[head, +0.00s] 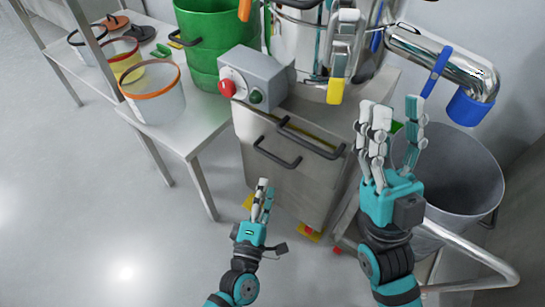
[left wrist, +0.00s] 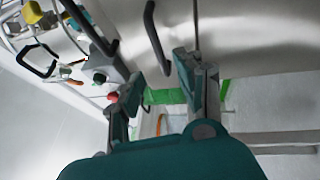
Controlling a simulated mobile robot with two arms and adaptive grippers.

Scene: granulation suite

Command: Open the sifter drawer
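The steel sifter cabinet (head: 290,185) stands in the middle of the head view. Its front has two black bar handles, an upper one (head: 311,139) near the top edge and a lower one (head: 276,153); I cannot tell which belongs to the drawer. My left gripper (head: 265,188) is open and empty, in front of and below the handles, touching neither. In the left wrist view, a black handle (left wrist: 157,38) lies beyond the parted fingers (left wrist: 158,80). My right gripper (head: 393,108) is raised right of the cabinet, fingers apart and empty.
A control box (head: 252,78) with a red knob and green button sits atop the cabinet. A grey bin (head: 465,190) stands right. The floor at left is clear.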

